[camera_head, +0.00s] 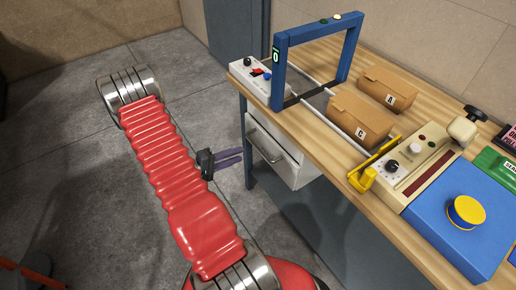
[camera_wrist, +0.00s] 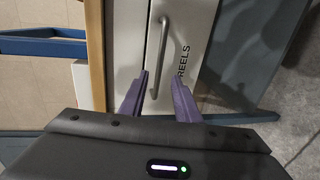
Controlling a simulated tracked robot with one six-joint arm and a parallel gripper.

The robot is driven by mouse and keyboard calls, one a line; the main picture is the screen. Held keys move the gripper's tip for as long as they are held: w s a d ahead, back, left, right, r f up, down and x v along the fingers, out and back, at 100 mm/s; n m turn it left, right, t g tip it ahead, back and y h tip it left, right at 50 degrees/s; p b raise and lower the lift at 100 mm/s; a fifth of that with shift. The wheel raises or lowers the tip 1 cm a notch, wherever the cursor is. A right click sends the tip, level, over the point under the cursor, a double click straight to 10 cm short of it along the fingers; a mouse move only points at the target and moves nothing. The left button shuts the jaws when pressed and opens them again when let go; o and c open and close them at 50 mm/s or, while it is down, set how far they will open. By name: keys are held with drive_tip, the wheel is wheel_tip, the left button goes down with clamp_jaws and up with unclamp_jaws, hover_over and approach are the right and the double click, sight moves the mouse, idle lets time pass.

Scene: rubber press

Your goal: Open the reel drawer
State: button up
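The white reel drawer (camera_head: 287,166) sits under the left end of the wooden bench, with a grey bar handle (camera_head: 265,148) on its front. In the wrist view the drawer front (camera_wrist: 199,22) reads "REELS" and its handle (camera_wrist: 158,50) runs lengthwise. My gripper (camera_head: 242,156) has purple fingers and points at the drawer from the left. The fingers also show in the wrist view (camera_wrist: 160,80), spread apart with nothing between them. The handle lies just beyond the fingertips, roughly in line with the gap. The drawer looks shut.
The bench (camera_head: 330,150) carries a blue frame (camera_head: 317,50), a white control box (camera_head: 262,78), two brown packages, a yellow bracket (camera_head: 366,174) and a blue box with a yellow button (camera_head: 466,211). Grey floor (camera_head: 70,170) left of the drawer is clear.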

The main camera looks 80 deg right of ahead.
sight(258, 147)
drive_tip(key=x, duration=1.1)
drive_tip(key=shift+c, duration=0.5)
clamp_jaws()
drive_tip(key=shift+a, duration=0.1)
